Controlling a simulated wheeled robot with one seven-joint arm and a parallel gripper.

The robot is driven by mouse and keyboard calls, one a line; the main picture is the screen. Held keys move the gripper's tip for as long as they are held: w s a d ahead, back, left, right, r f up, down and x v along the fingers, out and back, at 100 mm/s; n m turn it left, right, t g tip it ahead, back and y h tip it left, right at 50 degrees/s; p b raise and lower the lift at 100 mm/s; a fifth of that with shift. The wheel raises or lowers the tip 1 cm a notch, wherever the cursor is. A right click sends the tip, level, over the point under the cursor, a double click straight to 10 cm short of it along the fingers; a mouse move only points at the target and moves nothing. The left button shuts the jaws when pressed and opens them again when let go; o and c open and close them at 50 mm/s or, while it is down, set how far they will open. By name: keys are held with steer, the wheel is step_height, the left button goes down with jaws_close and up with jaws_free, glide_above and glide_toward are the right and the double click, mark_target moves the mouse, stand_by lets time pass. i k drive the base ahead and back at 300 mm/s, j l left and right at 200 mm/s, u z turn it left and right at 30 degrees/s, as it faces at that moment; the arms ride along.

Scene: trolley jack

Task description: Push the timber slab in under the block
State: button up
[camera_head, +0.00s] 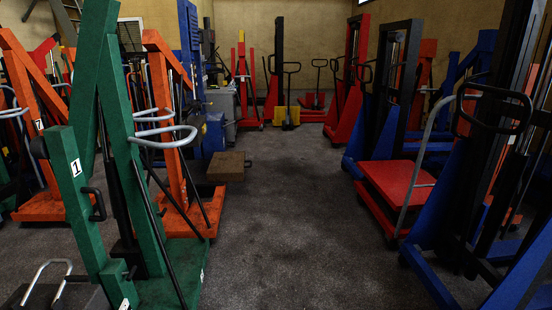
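A brown, wood-like block (226,167) shows left of the middle, beside an orange lifting machine. A small dark handle or knob sticks out at its right side. What is directly under it is dark, and I cannot tell whether there is a gap. A flat dark piece (42,296) with a pale bent handle lies at the lower left edge, partly cut off by the frame. I cannot tell whether it is the timber slab. My gripper is not in view.
A green lift marked 1 (128,200) fills the near left, with orange lifts (165,130) behind it. A red platform trolley (394,184) and blue lifts line the right. Red and yellow trucks (287,114) stand at the back. The grey floor aisle (300,230) is clear.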

mark_target(224, 167)
steer(key=i, duration=5.6)
steer(key=i+l+u, duration=0.1)
steer(key=i+u, duration=0.15)
steer(key=i, duration=0.25)
steer(key=i+l+u, duration=0.25)
steer(key=i, duration=0.3)
steer(key=i+l+u, duration=0.25)
steer(key=i, duration=0.25)
steer(key=i+l+u, duration=0.95)
steer(key=k, duration=0.1)
